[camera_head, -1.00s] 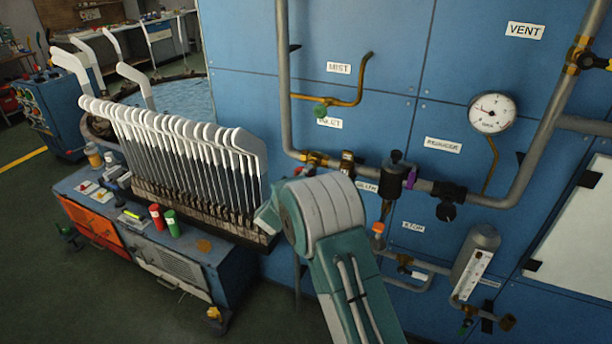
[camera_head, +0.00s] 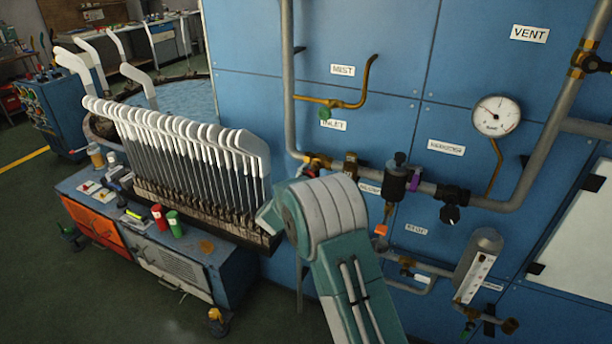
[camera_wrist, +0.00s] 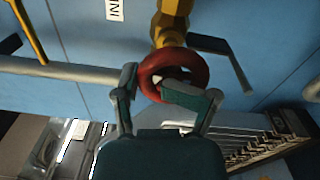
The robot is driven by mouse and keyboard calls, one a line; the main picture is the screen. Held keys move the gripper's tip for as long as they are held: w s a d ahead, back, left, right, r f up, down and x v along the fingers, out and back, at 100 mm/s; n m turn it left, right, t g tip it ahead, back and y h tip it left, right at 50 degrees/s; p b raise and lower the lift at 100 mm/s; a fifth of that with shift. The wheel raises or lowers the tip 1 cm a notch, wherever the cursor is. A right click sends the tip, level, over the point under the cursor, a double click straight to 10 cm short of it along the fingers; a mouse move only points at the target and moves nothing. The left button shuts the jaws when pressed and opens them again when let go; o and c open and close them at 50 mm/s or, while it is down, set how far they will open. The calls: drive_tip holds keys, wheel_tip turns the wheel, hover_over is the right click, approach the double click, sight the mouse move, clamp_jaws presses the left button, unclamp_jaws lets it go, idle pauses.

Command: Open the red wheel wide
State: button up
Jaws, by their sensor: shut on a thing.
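The red wheel (camera_wrist: 173,73) is a small ring on a yellow brass valve (camera_wrist: 172,22), near the middle of the wrist view. My gripper (camera_wrist: 170,84) is shut on the red wheel. One finger is at its left side, and the other crosses the lower right of the ring. In the head view, my arm's rounded wrist hides the gripper and most of the wheel, below the brass fitting on the grey pipe.
A dark lever (camera_wrist: 232,66) sticks out right of the valve. A grey pipe (camera_wrist: 60,69) runs to the left. In the head view, a pressure gauge (camera_head: 497,116) is on the blue panel. A rack of white-topped boards (camera_head: 190,140) stands at left, close to my arm.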

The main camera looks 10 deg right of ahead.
drive_tip(key=shift+s+f, duration=0.2)
drive_tip(key=shift+f, duration=0.75)
drive_tip(key=o, duration=1.3)
drive_tip(key=shift+d, duration=0.1)
drive_tip(key=v, duration=1.1)
drive_tip(key=shift+s+a+r, duration=0.25)
drive_tip(key=shift+a+r, duration=0.1)
drive_tip(key=shift+a, duration=0.05)
drive_tip(key=shift+r, duration=0.1)
